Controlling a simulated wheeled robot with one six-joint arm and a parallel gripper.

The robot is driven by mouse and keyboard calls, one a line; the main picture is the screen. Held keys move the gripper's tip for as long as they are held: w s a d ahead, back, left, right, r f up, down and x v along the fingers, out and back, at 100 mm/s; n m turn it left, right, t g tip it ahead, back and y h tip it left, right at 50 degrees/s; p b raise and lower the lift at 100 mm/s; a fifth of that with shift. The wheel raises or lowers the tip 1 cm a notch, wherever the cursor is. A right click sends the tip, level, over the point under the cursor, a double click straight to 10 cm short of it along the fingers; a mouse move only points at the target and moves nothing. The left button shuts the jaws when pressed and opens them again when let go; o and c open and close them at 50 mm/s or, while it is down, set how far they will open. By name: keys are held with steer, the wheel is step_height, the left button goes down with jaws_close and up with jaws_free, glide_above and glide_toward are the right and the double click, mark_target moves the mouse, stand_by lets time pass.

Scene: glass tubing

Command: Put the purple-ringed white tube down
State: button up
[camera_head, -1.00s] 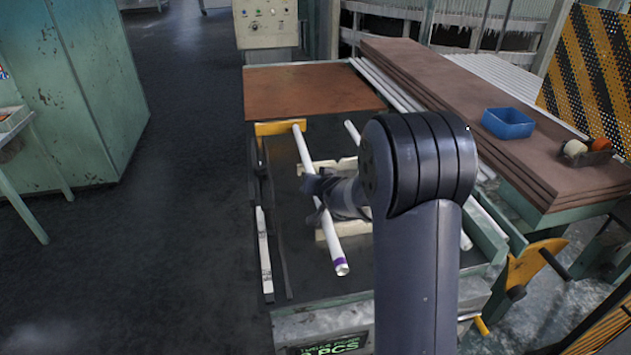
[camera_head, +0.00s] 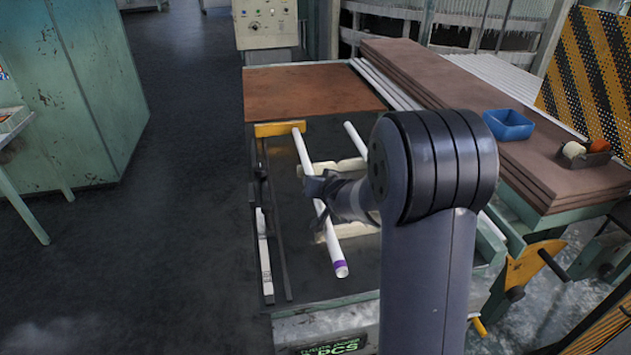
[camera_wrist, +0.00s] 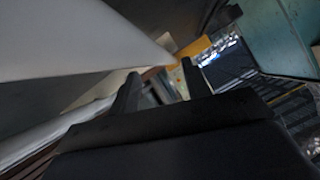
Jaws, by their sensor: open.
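The purple-ringed white tube (camera_head: 332,235) lies lengthwise over the dark bed of the work table, its purple band near the front end. It crosses the pale supports (camera_head: 327,166) below it. My gripper (camera_head: 318,188) is at the tube's middle, coming from the right, with its jaws open. The jaws hide a short piece of the tube. In the wrist view, my open fingers (camera_wrist: 160,84) stand apart, and a large white shape (camera_wrist: 75,38) fills the upper left, close to the camera. I cannot tell which tube that is.
A second white tube (camera_head: 354,137) lies to the right, partly hidden by my arm. A yellow stop (camera_head: 279,129) is at the bed's far end. Brown boards (camera_head: 450,90) with a blue bin (camera_head: 508,124) stand right. Open floor lies left.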

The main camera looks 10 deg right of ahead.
steer(key=a+p+v, duration=0.1)
steer(key=v, duration=0.8)
steer(key=shift+s+d+r, duration=0.15)
steer(key=shift+d+r, duration=0.15)
steer(key=shift+d, duration=0.15)
steer(key=b+x, duration=0.1)
steer(key=x, duration=1.1)
steer(key=shift+s+f, duration=0.15)
steer(key=shift+f, duration=0.05)
steer(key=shift+w+f+b, duration=0.2)
steer(key=shift+f+b, duration=0.05)
steer(key=shift+b, duration=0.05)
steer(key=shift+s+f, duration=0.1)
steer(key=shift+f, duration=0.05)
